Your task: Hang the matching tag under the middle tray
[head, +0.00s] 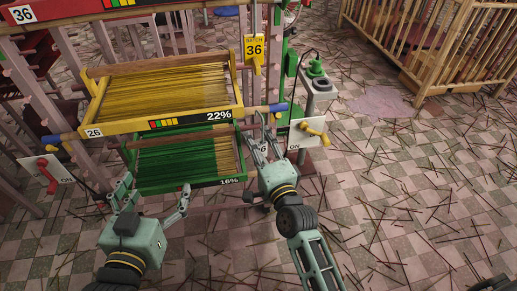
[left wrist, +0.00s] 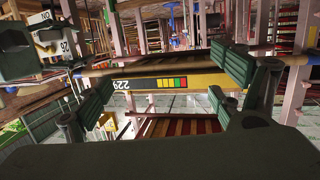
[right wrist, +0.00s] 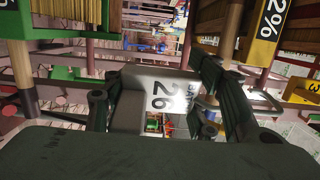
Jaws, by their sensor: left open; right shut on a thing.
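The middle tray (head: 165,122) is yellow, holds yellow sticks and is marked 26 and 22%. Its label also shows upside down in the left wrist view (left wrist: 152,83). My right gripper (head: 264,150) is shut on a pale tag (right wrist: 150,92) that reads 26 in the right wrist view. The gripper is near the yellow tray's right end. In the head view the fingers mostly hide the tag. My left gripper (head: 155,192) is open and empty in front of the green tray, below the yellow tray's front edge; its fingers show apart in the left wrist view (left wrist: 165,85).
A red tray (head: 60,8) marked 36 is above, with a yellow tag (head: 254,50) reading 36 at its right. A green tray (head: 190,165) marked 16% is below. Switch plates with a red lever (head: 43,175) and a yellow lever (head: 314,133) flank the rack.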

